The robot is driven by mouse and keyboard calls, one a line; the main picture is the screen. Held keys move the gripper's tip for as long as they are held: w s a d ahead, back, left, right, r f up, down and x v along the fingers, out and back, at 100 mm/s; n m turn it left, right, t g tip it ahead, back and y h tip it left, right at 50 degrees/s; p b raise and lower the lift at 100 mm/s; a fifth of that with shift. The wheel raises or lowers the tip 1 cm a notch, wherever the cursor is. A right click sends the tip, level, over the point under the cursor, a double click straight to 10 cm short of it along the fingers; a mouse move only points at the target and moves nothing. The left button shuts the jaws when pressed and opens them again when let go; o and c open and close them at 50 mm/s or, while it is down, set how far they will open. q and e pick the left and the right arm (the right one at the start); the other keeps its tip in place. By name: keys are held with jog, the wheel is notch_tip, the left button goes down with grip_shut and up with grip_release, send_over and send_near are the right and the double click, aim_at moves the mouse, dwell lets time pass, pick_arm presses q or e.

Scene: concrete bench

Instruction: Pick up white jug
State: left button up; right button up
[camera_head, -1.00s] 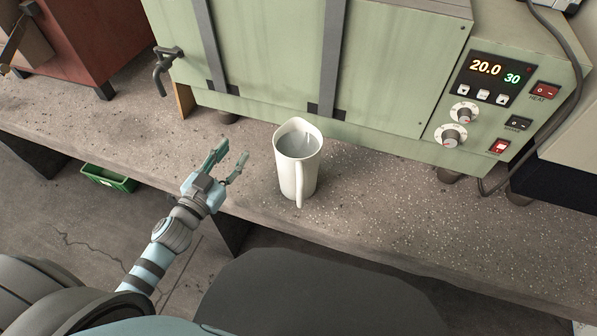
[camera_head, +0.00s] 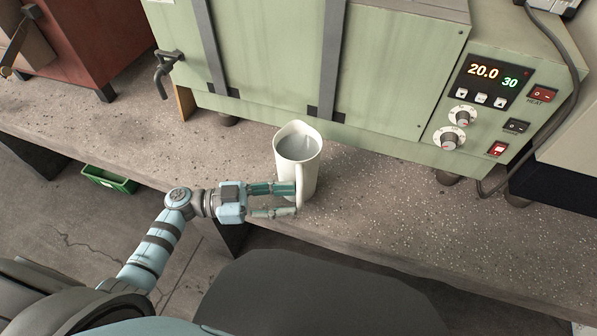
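The white jug (camera_head: 311,172) stands upright on the concrete bench, its open top showing a grey inside. Its handle (camera_head: 299,186) faces the front edge of the bench. My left gripper (camera_head: 295,199) points right at the handle, with one finger behind the other in the picture and a gap between them. The fingertips reach the handle's left side; whether they touch it I cannot tell. My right gripper does not show.
The concrete bench (camera_head: 400,205) has free room right of the jug. A green oven (camera_head: 275,60) with a control panel stands close behind it. A green crate (camera_head: 108,179) is on the floor below at the left.

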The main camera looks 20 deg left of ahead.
aim_at(301, 197)
pick_arm(q)
jog(key=x, duration=0.4)
jog(key=shift+r, duration=0.4)
grip_shut()
jog(key=shift+r, duration=0.1)
